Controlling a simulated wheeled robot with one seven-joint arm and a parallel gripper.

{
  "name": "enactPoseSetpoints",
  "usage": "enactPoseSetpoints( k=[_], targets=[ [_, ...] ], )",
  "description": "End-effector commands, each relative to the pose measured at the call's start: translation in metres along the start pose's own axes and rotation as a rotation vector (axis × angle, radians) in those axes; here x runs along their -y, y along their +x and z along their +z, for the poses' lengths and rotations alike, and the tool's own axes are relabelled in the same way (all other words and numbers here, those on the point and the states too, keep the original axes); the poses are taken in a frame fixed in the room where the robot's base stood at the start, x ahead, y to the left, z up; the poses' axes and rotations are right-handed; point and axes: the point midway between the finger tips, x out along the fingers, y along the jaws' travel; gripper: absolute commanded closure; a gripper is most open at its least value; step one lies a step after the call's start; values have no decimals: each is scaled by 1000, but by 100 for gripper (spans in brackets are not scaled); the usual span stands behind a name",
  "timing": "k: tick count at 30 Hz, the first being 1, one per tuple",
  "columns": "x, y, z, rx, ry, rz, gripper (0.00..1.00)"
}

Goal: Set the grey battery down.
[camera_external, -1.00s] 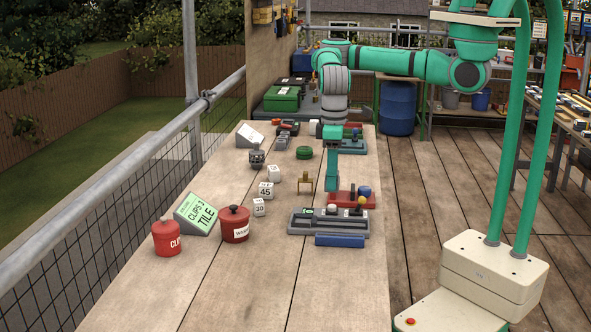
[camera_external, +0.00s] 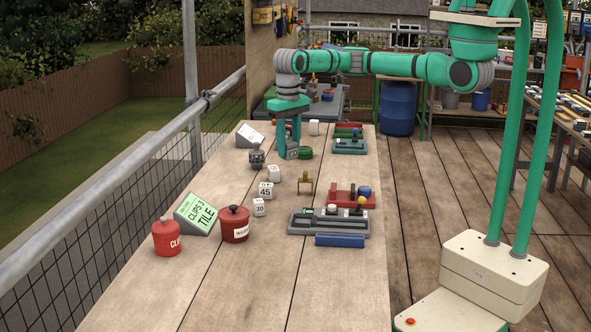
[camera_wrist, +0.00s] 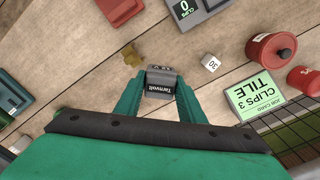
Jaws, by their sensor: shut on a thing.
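The grey battery (camera_wrist: 160,83), with a dark side lettered "Tamvolt", sits between the two green fingers in the wrist view. My gripper (camera_wrist: 158,88) is shut on it. In the external view my gripper (camera_external: 289,143) points down over the far half of the bench (camera_external: 248,275), with the grey battery (camera_external: 292,153) at its tips. The battery looks at or close above the bench top; I cannot tell whether it touches.
White number blocks (camera_external: 266,189) and a brass stand (camera_external: 305,184) are nearer the camera. A green tray (camera_external: 349,147), a red tray (camera_external: 340,199) and a grey tray (camera_external: 300,225) line the right edge. Red pots (camera_external: 166,240) and a sign (camera_external: 196,214) stand left.

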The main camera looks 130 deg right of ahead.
Motion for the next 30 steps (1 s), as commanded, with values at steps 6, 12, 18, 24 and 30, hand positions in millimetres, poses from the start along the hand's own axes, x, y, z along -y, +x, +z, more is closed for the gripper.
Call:
enactPoseSetpoints(
  k=[6,12,18,24,30],
  targets=[
    [-58,0,-88,4,290,0,93],
    [-123,2,-153,3,541,0,93],
    [-186,6,-197,2,746,0,93],
    [-222,9,-217,1,852,0,93],
    [-222,16,-235,2,876,0,93]
  ],
)
